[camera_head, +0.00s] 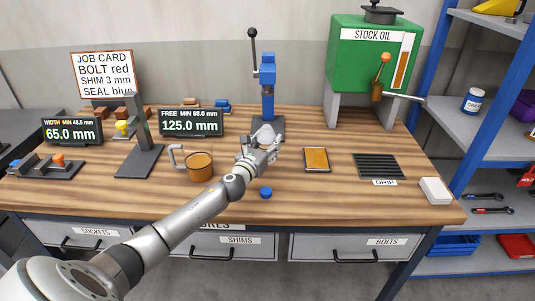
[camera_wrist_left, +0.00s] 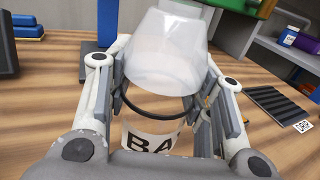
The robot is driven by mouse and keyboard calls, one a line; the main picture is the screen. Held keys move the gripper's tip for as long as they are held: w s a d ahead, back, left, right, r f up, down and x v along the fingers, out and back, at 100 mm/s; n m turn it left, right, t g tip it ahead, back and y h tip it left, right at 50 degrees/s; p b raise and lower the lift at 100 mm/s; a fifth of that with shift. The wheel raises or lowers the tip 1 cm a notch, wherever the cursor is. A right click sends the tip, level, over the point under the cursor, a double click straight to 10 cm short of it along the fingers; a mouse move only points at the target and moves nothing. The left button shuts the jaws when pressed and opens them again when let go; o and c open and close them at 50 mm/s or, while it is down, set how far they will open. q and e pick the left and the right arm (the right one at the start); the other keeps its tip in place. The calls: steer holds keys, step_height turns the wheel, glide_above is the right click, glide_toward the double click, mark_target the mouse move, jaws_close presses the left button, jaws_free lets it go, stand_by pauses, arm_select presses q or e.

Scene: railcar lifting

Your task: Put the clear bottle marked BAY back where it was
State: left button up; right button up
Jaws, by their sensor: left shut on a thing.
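The clear bottle (camera_wrist_left: 165,55) is between the fingers of my left gripper (camera_wrist_left: 165,105) in the left wrist view. Its white label shows the letters BA; the rest of the label is hidden. A dark band crosses the bottle above the label. In the head view, my left gripper (camera_head: 262,152) is shut on the bottle (camera_head: 264,135), in front of the blue press (camera_head: 267,90). Most of the bottle is hidden there by the gripper. I cannot tell whether its base touches the wooden bench (camera_head: 330,199). My right gripper is not in view.
A blue cap (camera_head: 265,192) lies in front of my gripper. An amber jug (camera_head: 199,166) stands to the left. An amber-topped tray (camera_head: 317,159), the DRIP grate (camera_head: 380,165) and a white block (camera_head: 435,190) are to the right. The green STOCK OIL tank (camera_head: 347,62) stands behind.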

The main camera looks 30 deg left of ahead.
arm_select(q)
steer(key=shift+w+f, duration=0.2)
steer(key=shift+f, duration=0.05)
step_height(320, 180, down, 4)
steer(key=shift+w+a+r+b, duration=0.15)
steer(key=shift+r+b, duration=0.1)
steer(key=shift+b, duration=0.45)
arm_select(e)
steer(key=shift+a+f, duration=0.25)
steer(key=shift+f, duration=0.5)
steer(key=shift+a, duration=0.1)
arm_select(q)
steer(key=shift+f, duration=0.25)
steer(key=o, duration=1.1)
steer(key=shift+r, duration=0.1)
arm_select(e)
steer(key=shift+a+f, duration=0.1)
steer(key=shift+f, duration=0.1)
